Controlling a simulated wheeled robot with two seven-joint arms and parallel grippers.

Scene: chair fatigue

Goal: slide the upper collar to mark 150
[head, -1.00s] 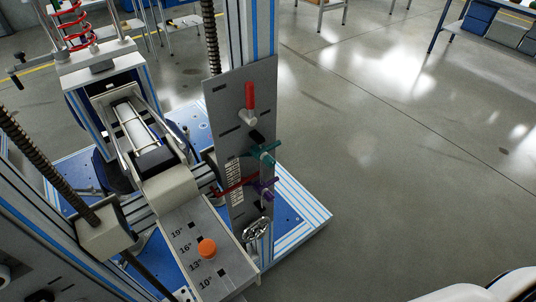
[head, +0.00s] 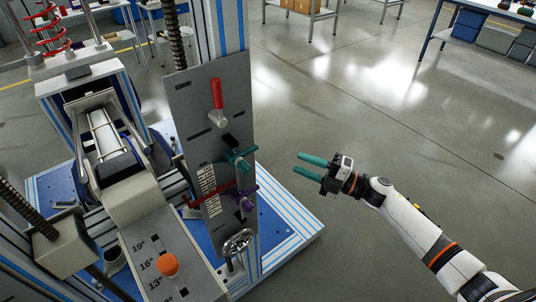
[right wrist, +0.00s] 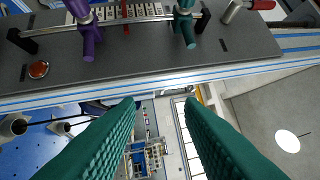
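The upper collar (head: 238,160) is teal with a handle sticking out, on a rod on the grey panel. The lower collar (head: 243,197) is purple, below it on the same rod. A white scale (head: 208,190) with black marks runs beside the rod; its numbers are too small to read. In the right wrist view the teal collar (right wrist: 186,30) is at the upper middle and the purple collar (right wrist: 86,30) is left of it. My right gripper (head: 297,163) is open and empty, to the right of the collars and apart from them. My left gripper is out of view.
The grey panel (head: 190,110) carries a red-handled lever (head: 216,93). A handwheel (head: 238,242) sits at its lower edge. An orange knob (head: 167,264) is on a plate marked with angles. Open floor (head: 370,130) lies right of the machine.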

